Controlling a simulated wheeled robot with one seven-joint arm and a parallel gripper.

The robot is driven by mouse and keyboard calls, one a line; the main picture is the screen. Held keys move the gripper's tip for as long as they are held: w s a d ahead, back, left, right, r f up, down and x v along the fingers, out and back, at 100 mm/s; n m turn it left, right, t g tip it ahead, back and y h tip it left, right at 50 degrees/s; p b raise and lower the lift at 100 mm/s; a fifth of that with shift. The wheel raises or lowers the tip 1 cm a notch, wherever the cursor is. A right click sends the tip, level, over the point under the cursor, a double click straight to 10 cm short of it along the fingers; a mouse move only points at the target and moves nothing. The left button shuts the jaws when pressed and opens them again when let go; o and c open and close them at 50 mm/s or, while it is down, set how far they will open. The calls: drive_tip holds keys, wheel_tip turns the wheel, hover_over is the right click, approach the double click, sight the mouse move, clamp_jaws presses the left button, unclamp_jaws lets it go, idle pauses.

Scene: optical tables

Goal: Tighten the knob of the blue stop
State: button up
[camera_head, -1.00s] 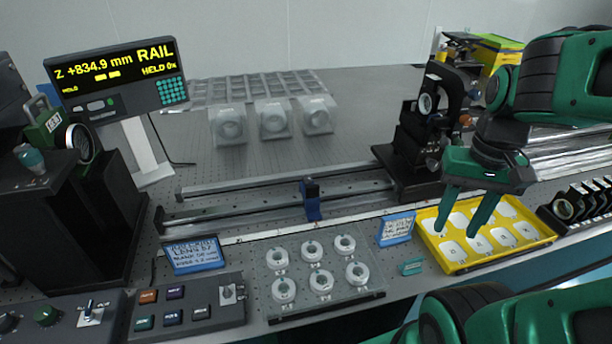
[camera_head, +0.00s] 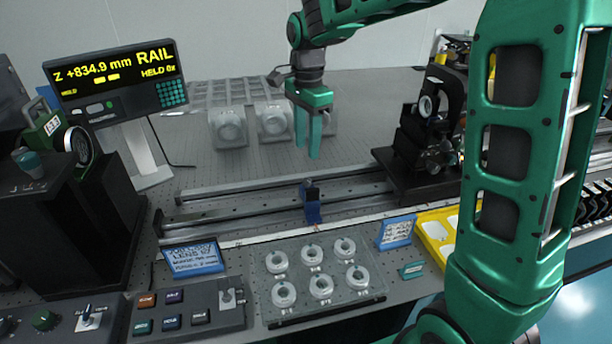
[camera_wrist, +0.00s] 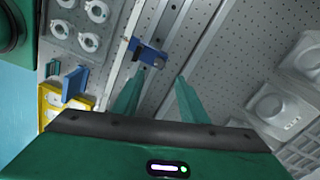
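The blue stop (camera_head: 312,203) sits on the rail (camera_head: 270,203) near the middle of the table, with a dark part on its top. It also shows in the wrist view (camera_wrist: 148,53), ahead of the fingertips, with a small dark knob-like part on it. My gripper (camera_head: 308,156) hangs above and behind the stop, fingers pointing down. Its two green fingers are apart and empty, also in the wrist view (camera_wrist: 158,82). No contact between the fingers and the stop shows.
A plate with several white rings (camera_head: 282,293) lies in front of the rail. A black optical mount (camera_head: 425,135) stands to the right. A yellow tray (camera_head: 434,232) is partly hidden behind my arm.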

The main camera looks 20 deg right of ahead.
sight(307, 180)
wheel_tip(307, 180, down, 11)
drive_tip(key=shift+r, duration=0.15)
idle(0.4)
clamp_jaws()
